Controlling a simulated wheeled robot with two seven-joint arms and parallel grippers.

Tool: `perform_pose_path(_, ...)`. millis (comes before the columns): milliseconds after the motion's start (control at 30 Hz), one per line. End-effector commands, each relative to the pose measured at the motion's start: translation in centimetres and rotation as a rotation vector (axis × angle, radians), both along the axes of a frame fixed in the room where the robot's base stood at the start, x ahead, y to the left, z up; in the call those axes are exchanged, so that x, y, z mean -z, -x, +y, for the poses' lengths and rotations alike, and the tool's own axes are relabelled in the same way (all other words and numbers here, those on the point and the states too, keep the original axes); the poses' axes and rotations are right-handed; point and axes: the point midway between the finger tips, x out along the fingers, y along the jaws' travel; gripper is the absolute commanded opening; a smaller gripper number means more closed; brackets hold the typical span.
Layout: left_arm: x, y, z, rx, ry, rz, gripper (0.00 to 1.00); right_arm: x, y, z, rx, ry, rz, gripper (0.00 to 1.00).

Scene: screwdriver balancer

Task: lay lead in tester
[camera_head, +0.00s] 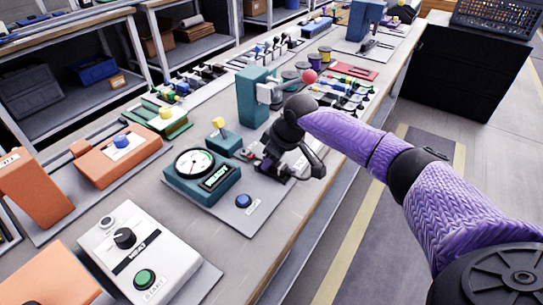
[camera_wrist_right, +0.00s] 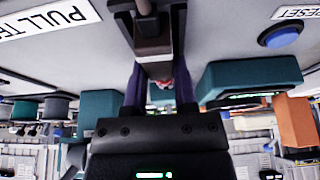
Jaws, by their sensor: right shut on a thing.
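The pull tester is a teal box with a round dial and a lit READY display (camera_head: 205,178), beside dark clamp parts (camera_head: 255,158) on a grey base plate. My right gripper (camera_head: 272,152) is low over these clamp parts, right of the dial box, and hides some of them. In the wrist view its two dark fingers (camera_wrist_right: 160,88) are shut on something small. A bit of red (camera_wrist_right: 163,84) shows between them, likely part of the lead; most of it is hidden. A grey-brown bar (camera_wrist_right: 152,35) of the tester lies just beyond the fingers. My left gripper is out of view.
A blue RESET button (camera_head: 243,201) is at the plate's front. A teal column (camera_head: 253,97) and a red ball knob (camera_head: 309,76) stand behind my gripper. A white box with a black knob (camera_head: 124,238) is at front left. Several coloured parts and spools lie farther along the bench.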

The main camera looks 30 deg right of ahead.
Motion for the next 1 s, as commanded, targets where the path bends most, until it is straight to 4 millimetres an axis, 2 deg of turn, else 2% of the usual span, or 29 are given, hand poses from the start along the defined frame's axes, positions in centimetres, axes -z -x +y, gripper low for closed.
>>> perform_pose_path(300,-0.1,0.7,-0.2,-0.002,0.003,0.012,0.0,0.0,0.0,0.0,0.0,0.001,0.0,0.0)
perform_pose_path(333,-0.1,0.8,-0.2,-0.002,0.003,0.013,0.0,0.0,0.0,0.0,0.0,0.001,0.0,0.41)
perform_pose_path(500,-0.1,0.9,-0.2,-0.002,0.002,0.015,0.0,0.0,0.0,0.0,0.0,0.001,0.0,0.76)
perform_pose_path(767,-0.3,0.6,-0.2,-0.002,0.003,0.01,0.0,-0.4,0.1,-0.1,0.0,0.0,-0.001,0.76)
perform_pose_path(1000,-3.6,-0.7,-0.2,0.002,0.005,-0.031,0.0,-6.1,2.0,-0.9,0.001,0.003,-0.003,0.76)
